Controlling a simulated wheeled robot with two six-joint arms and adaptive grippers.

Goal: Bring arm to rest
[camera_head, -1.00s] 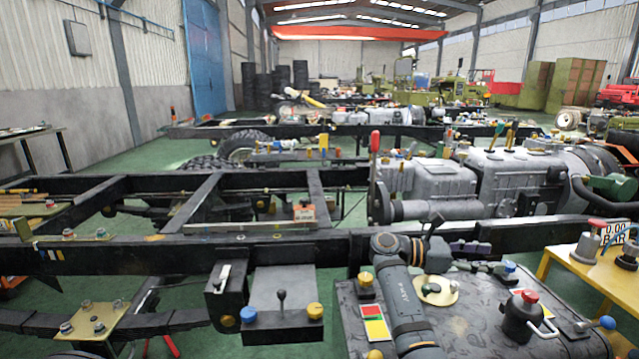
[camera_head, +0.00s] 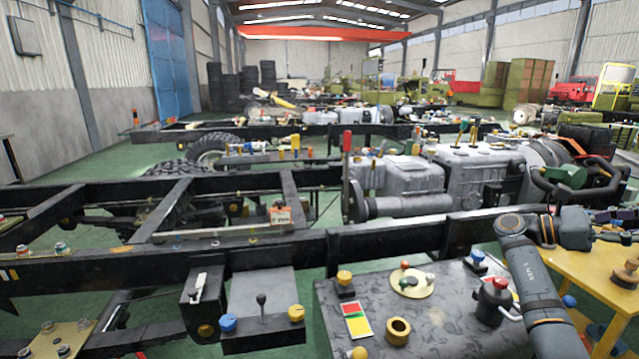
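My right arm rises from the lower right of the head view, over the right part of a dark box top (camera_head: 450,335). Its elbow bends near the black chassis rail (camera_head: 390,240), and the wrist points right. My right gripper (camera_head: 612,236) is small and dark at the arm's end, above the yellow table (camera_head: 590,262). Its fingers are too unclear to tell open from shut, and I see nothing clearly held. My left arm and gripper are not in view.
The box top carries a red-capped black canister (camera_head: 492,300), a brass ring (camera_head: 398,331) and a coloured card (camera_head: 357,321). A grey engine (camera_head: 405,180) sits on the chassis behind. Green floor (camera_head: 110,165) shows clear at the left.

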